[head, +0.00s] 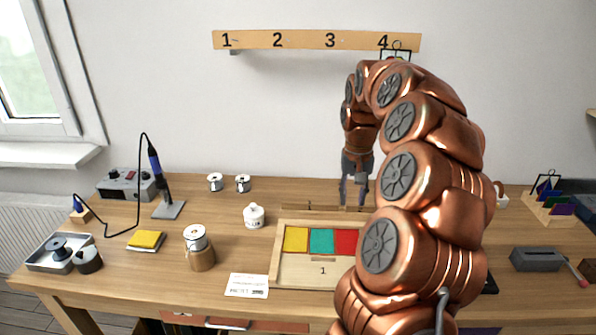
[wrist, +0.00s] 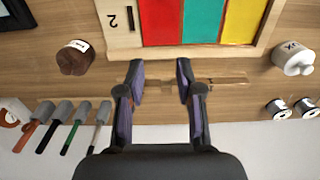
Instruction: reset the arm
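My copper-coloured arm rises from the lower right of the head view and bends over the table. My gripper (head: 354,193) hangs pointing down above the back of the wooden table (head: 120,262), behind the tray with coloured squares. In the wrist view my gripper (wrist: 163,78) has its two fingers apart with nothing held between them. A thin wooden strip (wrist: 225,81) lies on the table beyond the fingertips. My arm hides part of the table and the right part of the tray in the head view.
A wooden tray (head: 277,269) holds yellow, teal and red squares. A white jar (head: 253,216), two small spools, a soldering iron stand (head: 168,209) and a yellow pad (head: 146,240) stand to the left. A numbered rail (head: 304,41) is on the wall. Several handled tools (wrist: 72,127) show in the wrist view.

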